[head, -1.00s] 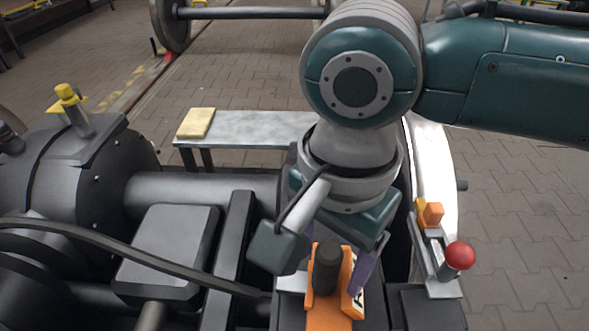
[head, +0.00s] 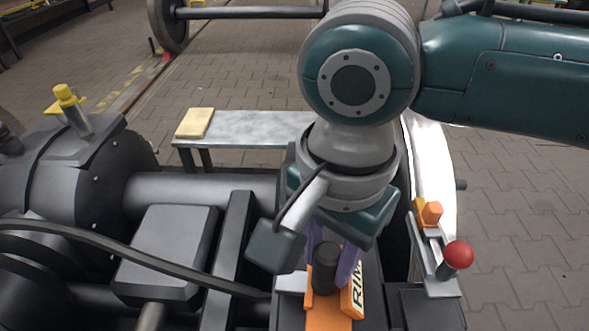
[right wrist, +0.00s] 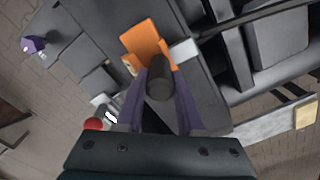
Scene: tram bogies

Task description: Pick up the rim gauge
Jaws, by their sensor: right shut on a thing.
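The rim gauge (head: 328,316) is an orange body with an upright dark round knob and black lettering that starts "RIM" on a white strip. It lies on a dark surface of the bogie at the bottom middle of the head view. It also shows in the right wrist view (right wrist: 146,42). My right gripper (head: 331,264) is over it from above, its purple fingers shut on the dark knob. In the right wrist view the fingers (right wrist: 161,92) stand on either side of the knob. I cannot tell any gap under the gauge. My left gripper is in neither view.
A red ball-topped lever (head: 459,255) and a small orange block (head: 432,213) stand close on the right. A grey bench (head: 250,128) with a yellow pad (head: 195,123) is behind. A black hose (head: 130,254) crosses the left. Paved floor lies open on the right.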

